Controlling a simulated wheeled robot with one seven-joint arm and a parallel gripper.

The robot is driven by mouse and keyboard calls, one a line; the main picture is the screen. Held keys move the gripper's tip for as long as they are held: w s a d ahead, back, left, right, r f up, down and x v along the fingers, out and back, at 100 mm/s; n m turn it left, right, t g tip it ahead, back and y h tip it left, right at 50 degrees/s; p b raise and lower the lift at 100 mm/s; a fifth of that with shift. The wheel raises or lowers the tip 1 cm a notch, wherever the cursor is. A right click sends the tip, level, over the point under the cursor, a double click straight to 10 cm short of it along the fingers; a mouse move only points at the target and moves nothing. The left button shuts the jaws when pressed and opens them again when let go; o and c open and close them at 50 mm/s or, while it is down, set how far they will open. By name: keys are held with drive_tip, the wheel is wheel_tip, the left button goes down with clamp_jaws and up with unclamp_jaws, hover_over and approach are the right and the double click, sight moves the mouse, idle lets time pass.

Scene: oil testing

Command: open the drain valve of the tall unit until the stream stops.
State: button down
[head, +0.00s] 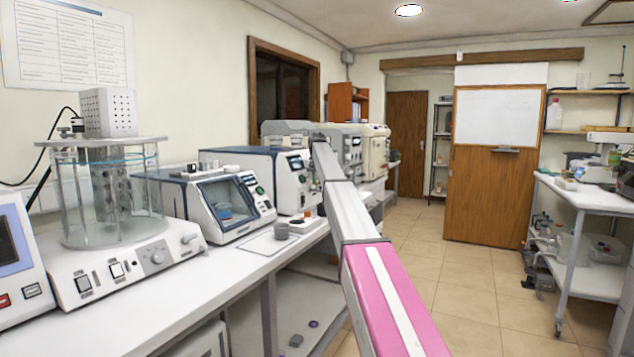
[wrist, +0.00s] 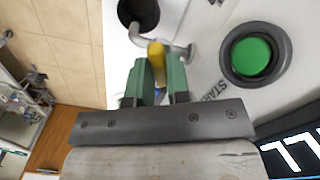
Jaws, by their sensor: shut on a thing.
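In the wrist view my gripper (wrist: 158,78) has two green fingers. They are shut on the yellow valve handle (wrist: 157,55). A grey bent pipe (wrist: 184,50) sits right beside the handle on the light front of the unit (wrist: 208,55). I cannot make out a stream of liquid in either view. In the head view my arm reaches toward the row of machines at the back, where a grey unit (head: 347,146) stands just past its far end. My gripper and the handle cannot be made out there.
A green START button (wrist: 250,57) and a lit display (wrist: 298,152) sit right of my gripper in the wrist view. The white bench (head: 190,285) carries several instruments on the left. The tiled floor (head: 470,300) is clear between it and a white cart (head: 588,196).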

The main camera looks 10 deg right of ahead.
sight(317, 182)
drive_tip(key=n, duration=0.6)
drive_tip(key=shift+n, duration=0.3)
drive_tip(key=n, duration=0.6)
idle(0.4)
drive_tip(key=c, duration=1.1)
unclamp_jaws()
drive_tip(key=shift+r, duration=0.15)
wheel_tip(317, 182, up, 10)
drive_tip(key=shift+r, duration=0.25)
drive_tip(key=shift+s, duration=0.1)
